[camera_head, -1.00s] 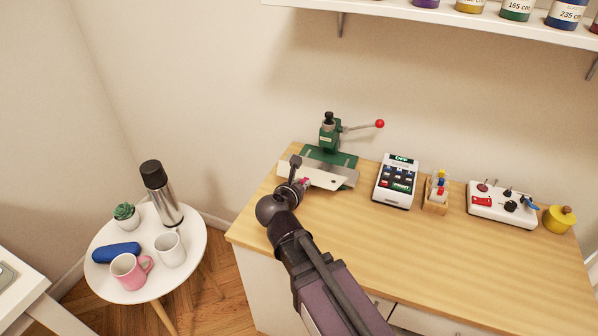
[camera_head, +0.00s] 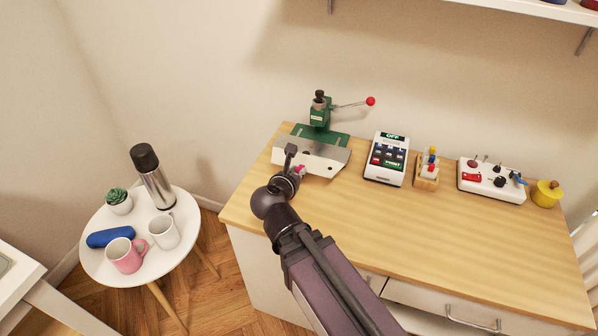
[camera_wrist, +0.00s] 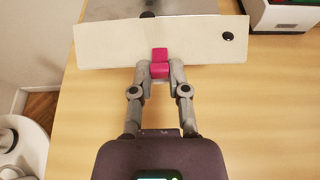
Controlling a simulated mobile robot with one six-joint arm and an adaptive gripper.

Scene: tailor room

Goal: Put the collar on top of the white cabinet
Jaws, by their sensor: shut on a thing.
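The collar (camera_head: 313,162) is a flat white strip with a dark round button near its right end. In the wrist view the collar (camera_wrist: 112,45) lies across the fingertips. In the head view my gripper (camera_head: 297,169) is at the near side of the collar, in front of the green press. I cannot tell whether the collar touches the press plate. The white cabinet (camera_head: 258,275) has a wooden top (camera_head: 430,235), and the collar is above its left part.
The green press (camera_head: 318,125) with a red-knobbed lever stands behind the collar. A keypad device (camera_head: 386,160), a small wooden holder (camera_head: 427,172), a switch box (camera_head: 491,181) and a yellow pot (camera_head: 546,193) line the back. The cabinet's front and middle are clear. A round table (camera_head: 150,265) stands left.

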